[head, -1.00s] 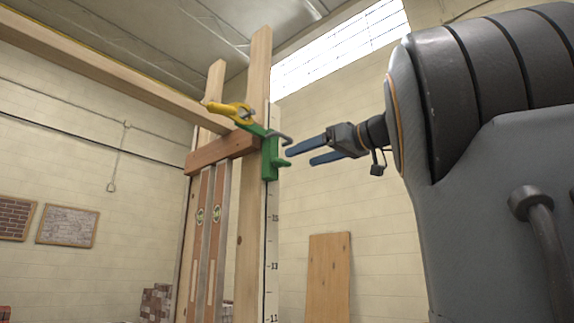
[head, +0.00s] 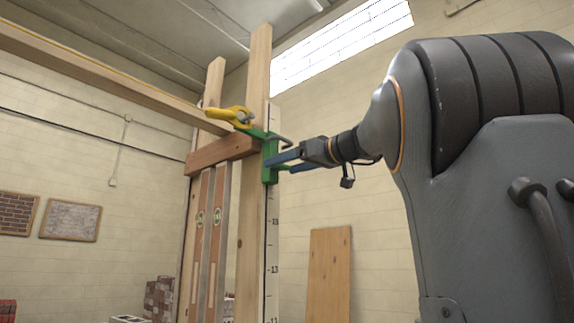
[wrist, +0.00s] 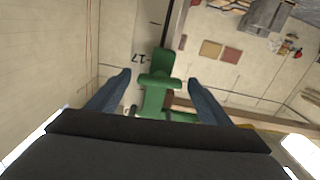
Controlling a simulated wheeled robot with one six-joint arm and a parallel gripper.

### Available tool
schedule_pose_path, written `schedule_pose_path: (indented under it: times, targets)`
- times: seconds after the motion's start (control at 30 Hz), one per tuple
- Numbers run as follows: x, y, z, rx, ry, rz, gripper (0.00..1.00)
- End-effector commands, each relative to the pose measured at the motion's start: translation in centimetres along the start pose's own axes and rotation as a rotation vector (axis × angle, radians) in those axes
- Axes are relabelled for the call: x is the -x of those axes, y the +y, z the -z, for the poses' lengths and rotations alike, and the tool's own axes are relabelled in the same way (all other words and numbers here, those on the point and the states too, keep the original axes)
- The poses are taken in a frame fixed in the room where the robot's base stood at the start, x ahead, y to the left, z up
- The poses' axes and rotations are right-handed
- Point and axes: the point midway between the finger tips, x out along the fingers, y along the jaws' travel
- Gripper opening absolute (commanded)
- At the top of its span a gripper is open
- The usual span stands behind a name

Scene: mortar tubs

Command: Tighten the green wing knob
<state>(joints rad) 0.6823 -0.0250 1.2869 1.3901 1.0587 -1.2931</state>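A green clamp bracket (head: 271,149) is fixed on the tall wooden post, level with a reddish-brown crosspiece. In the wrist view the green wing knob (wrist: 158,82) shows as a short crossbar in front of the green bracket (wrist: 160,60). My gripper (head: 276,164) is at the bracket's right side, with its blue fingers pointing left. In the wrist view my gripper (wrist: 159,77) is open, one finger on each side of the knob, with visible gaps. In the head view the fingers largely hide the knob.
A yellow-handled tool or clamp part (head: 229,115) sits just above the crosspiece (head: 222,153). The post (head: 251,220) carries a numbered scale strip (head: 272,245). Two spirit levels stand against the frame. A wooden board (head: 330,275) leans on the wall. The space right of the post is open.

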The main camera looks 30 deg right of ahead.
Motion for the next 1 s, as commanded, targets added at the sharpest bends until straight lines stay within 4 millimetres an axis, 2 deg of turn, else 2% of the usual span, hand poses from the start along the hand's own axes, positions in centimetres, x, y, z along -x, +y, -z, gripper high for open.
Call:
schedule_pose_path:
  times: [0.03, 0.23, 0.87, 0.9, 1.0]
  targets:
    - [0.01, 0.01, -0.01, 0.000, 0.000, 0.000, 0.65]
    - [0.03, 0.01, 0.00, 0.000, 0.000, 0.000, 0.32]
    - [0.04, -0.01, 0.03, -0.096, 0.000, 0.000, 0.32]
    - [0.04, -0.02, 0.03, -0.096, 0.000, 0.000, 0.58]
    - [0.04, -0.02, 0.03, -0.095, 0.000, 0.000, 0.73]
